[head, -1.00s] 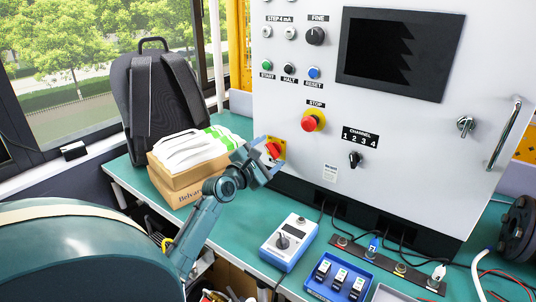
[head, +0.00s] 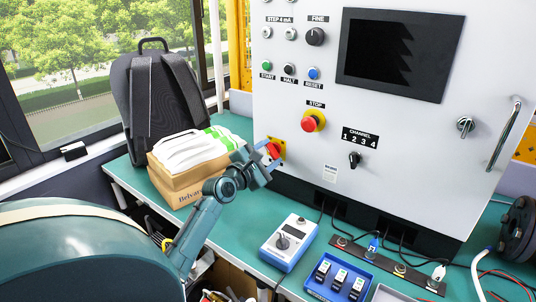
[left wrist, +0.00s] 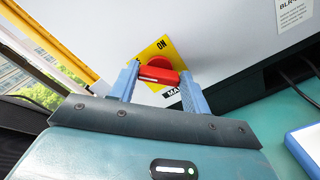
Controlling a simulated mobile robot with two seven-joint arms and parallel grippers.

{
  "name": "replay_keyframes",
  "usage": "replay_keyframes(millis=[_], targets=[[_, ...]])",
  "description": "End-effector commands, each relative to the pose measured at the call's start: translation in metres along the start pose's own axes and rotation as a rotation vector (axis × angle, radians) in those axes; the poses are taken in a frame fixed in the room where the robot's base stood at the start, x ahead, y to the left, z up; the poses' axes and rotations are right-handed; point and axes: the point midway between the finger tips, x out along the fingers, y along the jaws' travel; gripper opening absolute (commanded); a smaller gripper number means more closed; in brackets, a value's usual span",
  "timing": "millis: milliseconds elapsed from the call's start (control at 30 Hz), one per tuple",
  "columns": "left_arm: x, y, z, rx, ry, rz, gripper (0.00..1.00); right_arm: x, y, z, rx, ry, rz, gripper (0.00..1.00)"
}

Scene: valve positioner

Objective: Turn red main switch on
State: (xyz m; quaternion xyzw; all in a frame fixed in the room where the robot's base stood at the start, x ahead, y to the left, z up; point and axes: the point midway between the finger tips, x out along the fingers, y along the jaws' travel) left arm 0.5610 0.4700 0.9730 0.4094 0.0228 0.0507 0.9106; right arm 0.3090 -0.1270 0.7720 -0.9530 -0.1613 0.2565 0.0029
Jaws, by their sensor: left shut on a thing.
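The red main switch (left wrist: 160,72) sits on a yellow plate (left wrist: 150,52) marked "ON" at the lower left of the grey panel. In the head view the red switch (head: 273,149) is partly covered by my left gripper (head: 269,159). In the left wrist view my left gripper (left wrist: 158,78) has its two blue fingers on either side of the red handle, shut on it. The handle lies nearly level between the fingers in that view. Part of the plate's lettering is hidden. My right gripper is not in view.
The panel carries a red stop button (head: 312,121) and a channel knob (head: 354,159). A cardboard box (head: 178,191) and a backpack (head: 158,95) stand left of my gripper. A blue-white meter (head: 289,243) and a blue tray (head: 338,279) lie on the green bench.

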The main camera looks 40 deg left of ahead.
Motion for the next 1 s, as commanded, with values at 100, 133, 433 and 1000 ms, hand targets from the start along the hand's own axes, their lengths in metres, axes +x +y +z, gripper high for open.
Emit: replay_keyframes(millis=[100, 133, 433, 1000], targets=[[0.0000, -0.0004, 0.0003, 0.066, 0.000, -0.002, 0.24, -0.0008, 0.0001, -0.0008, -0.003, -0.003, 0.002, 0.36], [-0.0001, -0.0004, 0.0003, 0.088, 0.000, -0.002, 0.24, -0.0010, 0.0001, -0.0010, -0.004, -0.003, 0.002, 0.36], [-0.0002, -0.0017, -0.0001, 0.357, 0.000, -0.002, 0.24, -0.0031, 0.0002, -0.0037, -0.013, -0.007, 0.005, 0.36], [-0.0002, -0.0042, -0.0018, 0.899, -0.001, -0.003, 0.24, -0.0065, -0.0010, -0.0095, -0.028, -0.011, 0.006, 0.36]])
